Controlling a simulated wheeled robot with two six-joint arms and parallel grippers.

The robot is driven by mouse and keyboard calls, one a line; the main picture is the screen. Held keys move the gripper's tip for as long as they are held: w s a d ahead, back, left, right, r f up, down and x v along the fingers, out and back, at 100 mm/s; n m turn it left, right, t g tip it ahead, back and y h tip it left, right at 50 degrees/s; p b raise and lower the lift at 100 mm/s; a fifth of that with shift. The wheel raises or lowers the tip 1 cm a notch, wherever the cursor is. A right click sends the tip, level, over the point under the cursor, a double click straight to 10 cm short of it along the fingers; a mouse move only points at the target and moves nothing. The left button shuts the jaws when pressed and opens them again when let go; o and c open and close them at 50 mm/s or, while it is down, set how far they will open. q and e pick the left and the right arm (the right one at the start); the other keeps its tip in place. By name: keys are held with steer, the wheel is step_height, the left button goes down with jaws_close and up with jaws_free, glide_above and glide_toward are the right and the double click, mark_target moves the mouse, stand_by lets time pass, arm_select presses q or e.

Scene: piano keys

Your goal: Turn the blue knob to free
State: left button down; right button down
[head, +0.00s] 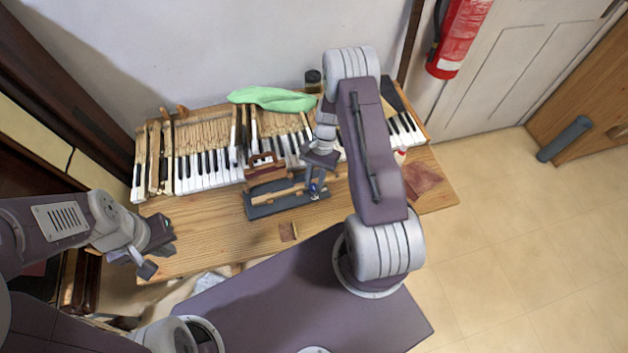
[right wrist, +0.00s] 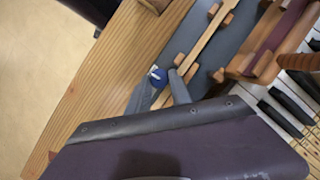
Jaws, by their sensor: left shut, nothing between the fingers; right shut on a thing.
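The blue knob (right wrist: 157,76) shows between the fingertips of my right gripper (right wrist: 163,86) in the right wrist view. A small white mark is on its top. In the head view the knob (head: 314,187) is a small blue spot at the right end of a dark grey tray (head: 262,211), partly hidden by the fingers. My right gripper (head: 316,183) is shut on the knob. A light wooden key stick (head: 275,196) lies along the tray beside the knob.
The wooden table (head: 195,235) carries a long piano keyboard (head: 210,168) behind the tray. A red-brown wooden block (head: 263,167) stands between them. A green cloth (head: 272,99) lies on the back of the keyboard.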

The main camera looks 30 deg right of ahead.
steer(key=shift+m, duration=0.3)
steer(key=c, duration=1.2)
jaws_free()
steer(key=shift+o, duration=0.2)
steer(key=b+v, duration=0.1)
steer(key=v, duration=0.8)
steer(key=shift+s, duration=0.15)
